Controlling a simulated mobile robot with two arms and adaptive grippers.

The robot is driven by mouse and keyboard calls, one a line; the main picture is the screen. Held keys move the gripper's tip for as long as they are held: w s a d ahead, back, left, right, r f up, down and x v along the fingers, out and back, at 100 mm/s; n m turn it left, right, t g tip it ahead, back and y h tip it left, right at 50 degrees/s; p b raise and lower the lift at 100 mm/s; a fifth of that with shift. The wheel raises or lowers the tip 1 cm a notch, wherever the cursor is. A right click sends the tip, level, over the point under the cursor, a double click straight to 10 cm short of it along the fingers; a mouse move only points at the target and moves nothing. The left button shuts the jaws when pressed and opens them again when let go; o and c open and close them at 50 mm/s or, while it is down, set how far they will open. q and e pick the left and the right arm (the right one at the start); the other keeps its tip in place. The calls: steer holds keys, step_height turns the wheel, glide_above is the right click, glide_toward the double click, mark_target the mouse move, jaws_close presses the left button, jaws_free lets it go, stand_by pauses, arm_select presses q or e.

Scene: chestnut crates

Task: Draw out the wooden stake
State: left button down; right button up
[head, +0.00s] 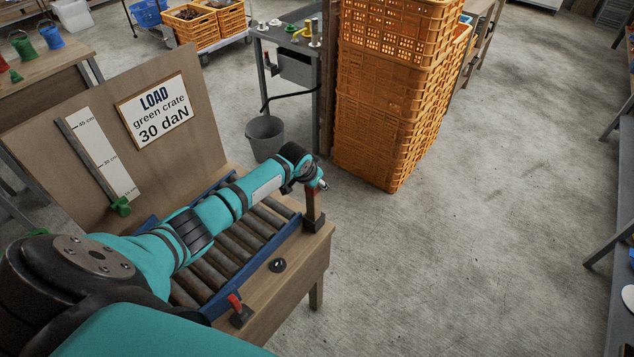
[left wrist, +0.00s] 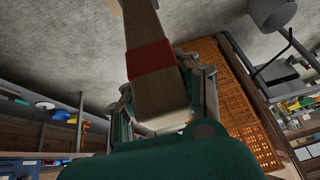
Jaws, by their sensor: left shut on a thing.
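The wooden stake (head: 311,206) stands upright at the far right corner of the roller bench in the head view, at a black bracket (head: 314,224). It is brown with a red band near its top. My left gripper (head: 320,185) is at the top of the stake, and my arm partly covers it. In the left wrist view, the stake (left wrist: 149,62) with its red band lies between the fingers of my left gripper (left wrist: 163,100), which is shut on it. The stake's far end runs out of that view. My right gripper is not in view.
The roller bench (head: 318,245) has a blue-edged roller track under my arm. A red-handled black bracket (head: 238,312) and a black disc (head: 277,265) are on its edge. Orange crates (head: 385,125) are stacked behind. A grey bucket (head: 265,135) stands nearby. The floor at right is clear.

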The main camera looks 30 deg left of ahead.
arm_select(q)
steer(key=shift+d+f, duration=0.1)
steer(key=shift+f, duration=0.15)
steer(key=c, duration=0.9)
jaws_free()
steer(key=v, duration=1.2)
